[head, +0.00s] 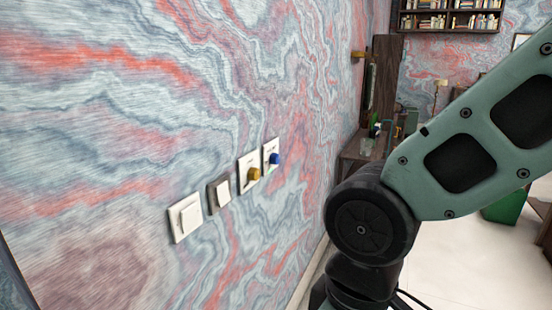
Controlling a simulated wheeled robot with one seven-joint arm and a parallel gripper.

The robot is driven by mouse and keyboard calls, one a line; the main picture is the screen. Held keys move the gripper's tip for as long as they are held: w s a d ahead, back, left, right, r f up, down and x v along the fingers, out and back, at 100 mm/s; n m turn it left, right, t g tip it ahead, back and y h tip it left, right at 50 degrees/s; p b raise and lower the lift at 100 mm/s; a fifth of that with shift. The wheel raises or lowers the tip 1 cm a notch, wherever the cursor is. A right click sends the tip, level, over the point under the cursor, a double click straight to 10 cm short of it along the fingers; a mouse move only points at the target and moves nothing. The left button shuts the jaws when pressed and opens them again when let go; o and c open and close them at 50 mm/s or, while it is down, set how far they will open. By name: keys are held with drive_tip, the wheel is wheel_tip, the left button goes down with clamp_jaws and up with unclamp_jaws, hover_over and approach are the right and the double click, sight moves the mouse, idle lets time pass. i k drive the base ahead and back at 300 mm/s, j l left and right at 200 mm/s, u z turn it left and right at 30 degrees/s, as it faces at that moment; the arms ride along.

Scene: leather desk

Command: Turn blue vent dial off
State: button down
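The blue vent dial (275,158) sticks out from a white wall plate (270,147), the rightmost in a row of wall fittings. It is small here, and I cannot tell its setting. A yellow-brown dial (253,174) on its own white plate is just to its left. My arm fills the right side of the view, to the right of the dial and apart from it. My gripper is not in the picture.
Left of the dials are a grey-framed switch (222,195) and a white switch (185,217) on the marbled wall (120,130). A desk (362,146) stands farther back along the wall, and a bookshelf (450,16) hangs at the far end. The pale floor (470,270) looks clear at lower right.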

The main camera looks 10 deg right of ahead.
sight(274, 158)
drive_tip(key=i+l+z, duration=0.15)
drive_tip(key=z, duration=0.25)
drive_tip(key=i+z, duration=0.65)
drive_tip(key=z, duration=0.15)
